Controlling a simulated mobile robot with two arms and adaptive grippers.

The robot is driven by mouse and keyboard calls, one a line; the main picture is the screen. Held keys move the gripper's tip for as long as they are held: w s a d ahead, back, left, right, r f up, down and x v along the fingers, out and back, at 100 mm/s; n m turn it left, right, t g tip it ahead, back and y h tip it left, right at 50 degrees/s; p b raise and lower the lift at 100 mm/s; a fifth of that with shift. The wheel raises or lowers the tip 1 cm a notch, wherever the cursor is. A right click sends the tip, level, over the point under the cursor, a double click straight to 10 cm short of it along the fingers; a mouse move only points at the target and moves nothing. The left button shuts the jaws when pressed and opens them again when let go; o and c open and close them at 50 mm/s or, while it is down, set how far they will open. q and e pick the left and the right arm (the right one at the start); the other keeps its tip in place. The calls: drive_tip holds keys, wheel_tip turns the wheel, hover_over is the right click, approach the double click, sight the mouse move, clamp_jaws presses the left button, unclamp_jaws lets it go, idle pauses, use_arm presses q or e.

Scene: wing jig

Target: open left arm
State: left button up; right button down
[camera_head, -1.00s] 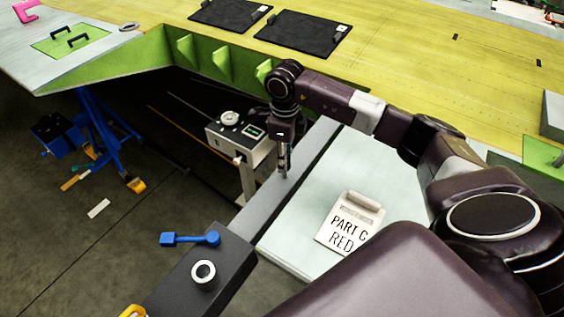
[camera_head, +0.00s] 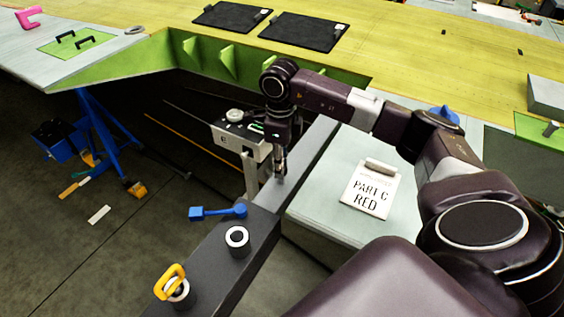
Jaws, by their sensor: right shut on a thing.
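A long dark grey beam (camera_head: 310,152), which may be the arm of the task, runs from the green-edged wing panel toward the lower left. Its thicker near section carries a blue handle (camera_head: 222,212), a white-ringed knob (camera_head: 237,239) and a yellow handle (camera_head: 171,283). My right gripper (camera_head: 281,176) points down at the beam's thin section, beyond the blue handle. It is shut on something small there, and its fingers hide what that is. My left gripper is not in view.
A grey instrument box (camera_head: 236,140) stands left of the beam. The yellow wing surface (camera_head: 420,60) with black plates (camera_head: 304,31) spans the back. A blue stand (camera_head: 105,130) is at the left.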

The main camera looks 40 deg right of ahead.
drive_tip(key=shift+w+d+r, duration=0.1)
drive_tip(key=shift+w+d, duration=0.05)
drive_tip(key=shift+d, duration=0.1)
drive_tip(key=c, duration=1.6)
unclamp_jaws()
wheel_tip(320, 180, up, 12)
